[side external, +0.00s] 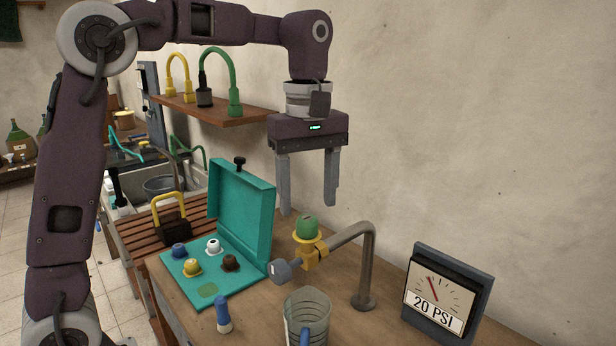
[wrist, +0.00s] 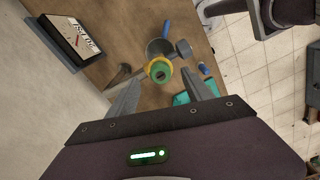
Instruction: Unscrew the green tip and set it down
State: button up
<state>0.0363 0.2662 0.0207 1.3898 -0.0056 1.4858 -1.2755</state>
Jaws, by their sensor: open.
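The green tip (side external: 306,227) sits on a yellow fitting (side external: 313,252) at the end of a bent grey pipe (side external: 369,265) that rises from the wooden table. In the wrist view the green tip (wrist: 159,71) shows from above, between and beyond my fingers. My gripper (side external: 308,208) points straight down above the tip, open and empty. Its fingertips (wrist: 163,100) are apart from the tip. A teal case (side external: 243,222) stands open at the left, with blue, white, yellow and dark brown tips on its panel and one empty green-marked spot (side external: 207,290).
A blue-and-white bottle (side external: 223,315) stands at the case's front edge. A gauge reading 20 PSI (side external: 440,295) stands at the right. A padlock (side external: 172,222) stands behind the case; a shelf (side external: 215,112) hangs at the back.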

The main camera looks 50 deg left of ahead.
aim_at(309, 219)
jog(key=shift+f, duration=1.95)
grip_shut()
jog(key=shift+n, duration=1.7)
jog(key=shift+w+n, duration=0.1)
jog(key=shift+n, duration=0.8)
